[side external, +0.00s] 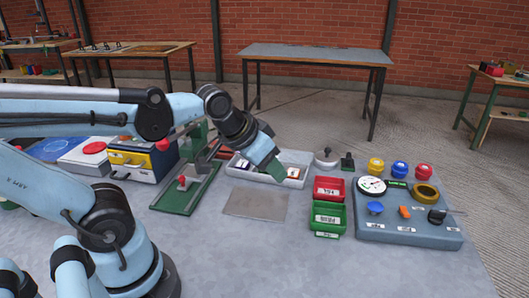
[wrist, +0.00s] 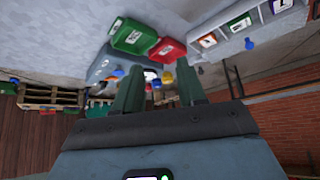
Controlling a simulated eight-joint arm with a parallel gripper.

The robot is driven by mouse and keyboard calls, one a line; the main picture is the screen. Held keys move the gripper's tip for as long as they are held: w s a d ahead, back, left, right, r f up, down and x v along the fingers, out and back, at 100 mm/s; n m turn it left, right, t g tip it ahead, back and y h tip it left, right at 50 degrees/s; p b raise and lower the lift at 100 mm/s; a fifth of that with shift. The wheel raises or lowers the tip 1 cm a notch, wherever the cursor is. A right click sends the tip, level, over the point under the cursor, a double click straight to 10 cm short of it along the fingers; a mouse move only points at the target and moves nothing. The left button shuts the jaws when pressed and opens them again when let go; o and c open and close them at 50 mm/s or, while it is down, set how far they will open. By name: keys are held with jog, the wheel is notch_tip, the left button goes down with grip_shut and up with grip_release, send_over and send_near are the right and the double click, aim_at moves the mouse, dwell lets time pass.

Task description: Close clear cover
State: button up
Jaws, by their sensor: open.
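I cannot make out a clear cover in either view. A blue-grey control panel (side external: 400,229) lies at the right of the table. It carries a white dial gauge (side external: 372,185), a yellow ring (side external: 425,193), a blue button (side external: 375,207), an orange switch (side external: 404,212) and a black knob (side external: 437,215). The panel also shows in the wrist view (wrist: 102,68), partly hidden by bins and a finger. My gripper (side external: 277,171) is above the grey compartment tray, left of the panel. In the wrist view my gripper (wrist: 160,85) has its green fingers apart, with nothing held between them.
A red bin (side external: 329,190) and a green bin (side external: 328,218) stand between my gripper and the panel. The compartment tray (side external: 293,182) holds small items. A green stand (side external: 186,195) and a yellow-fronted box (side external: 135,160) are at left. A flat grey plate (side external: 256,204) lies in front.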

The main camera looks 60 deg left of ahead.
jog(key=w+a+r+n, duration=0.1)
jog(key=w, duration=0.1)
jog(key=w+a+r, duration=0.1)
jog(key=w+a, duration=0.1)
jog(key=w+a+r+n+g+y, duration=0.1)
jog(key=w+a, duration=0.1)
jog(key=shift+a+r+n, duration=0.1)
jog(key=shift+r+n, duration=0.1)
jog(key=shift+n, duration=0.1)
grip_shut()
jog(key=w+a+f+n+g+y, duration=0.1)
jog(key=w+a+f+n+g, duration=0.15)
jog(key=w+a, duration=0.5)
jog(key=w+a+f+n+g+y, duration=0.1)
jog(key=w+a+n, duration=0.3)
jog(key=a, duration=0.7)
jog(key=x, duration=0.9)
jog(key=shift+a+f, duration=0.1)
jog(key=shift+f, duration=0.15)
jog(key=shift+s+d, duration=0.7)
jog(key=shift+d, duration=0.15)
jog(key=shift+s+d+f, duration=0.2)
jog(key=shift+s+d, duration=0.4)
jog(key=shift+d, duration=0.1)
